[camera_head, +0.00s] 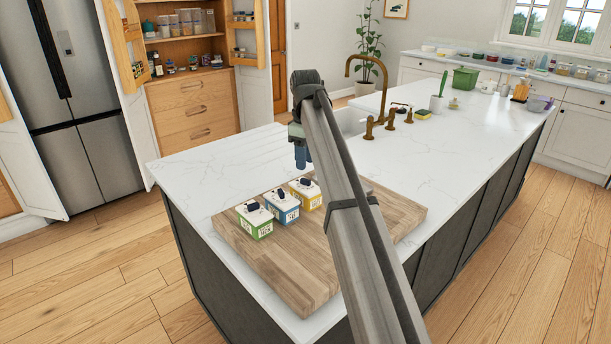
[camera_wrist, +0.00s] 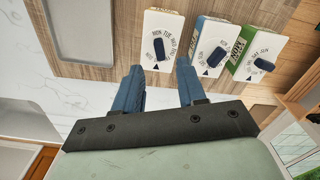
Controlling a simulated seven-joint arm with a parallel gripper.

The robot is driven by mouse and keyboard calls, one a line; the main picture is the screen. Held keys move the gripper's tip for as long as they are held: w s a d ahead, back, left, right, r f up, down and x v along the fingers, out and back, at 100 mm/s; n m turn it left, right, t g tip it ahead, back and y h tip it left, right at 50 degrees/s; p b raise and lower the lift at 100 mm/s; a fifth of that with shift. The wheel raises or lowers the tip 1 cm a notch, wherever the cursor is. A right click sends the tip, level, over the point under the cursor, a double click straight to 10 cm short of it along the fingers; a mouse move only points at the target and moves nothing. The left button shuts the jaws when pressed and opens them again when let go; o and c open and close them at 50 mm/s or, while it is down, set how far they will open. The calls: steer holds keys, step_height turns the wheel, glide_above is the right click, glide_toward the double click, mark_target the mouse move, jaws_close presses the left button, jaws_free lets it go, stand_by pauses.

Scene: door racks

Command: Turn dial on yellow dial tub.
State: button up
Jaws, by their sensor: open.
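The yellow dial tub (camera_head: 312,201) is the rightmost in a row of three tubs on the wooden board, with a white lid and a dark blue dial. In the wrist view the yellow tub (camera_wrist: 152,27) is leftmost. Its dial (camera_wrist: 168,48) stands up from the lid, which has printed day markings around it. My gripper (camera_head: 302,163) is above the board near the yellow tub. In the wrist view my gripper (camera_wrist: 160,72) is open and empty, with its blue fingertips apart and just below the dial in the picture. No contact with the dial shows.
A blue tub (camera_head: 284,214) and a green tub (camera_head: 257,231) stand close beside the yellow one. They share the wooden board (camera_head: 300,283) on the white island counter (camera_head: 210,165). A brass tap (camera_head: 367,62) and sink lie further back. Bare counter lies left of the board.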

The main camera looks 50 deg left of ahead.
mark_target(305, 179)
steer(key=shift+f, duration=3)
jaws_close()
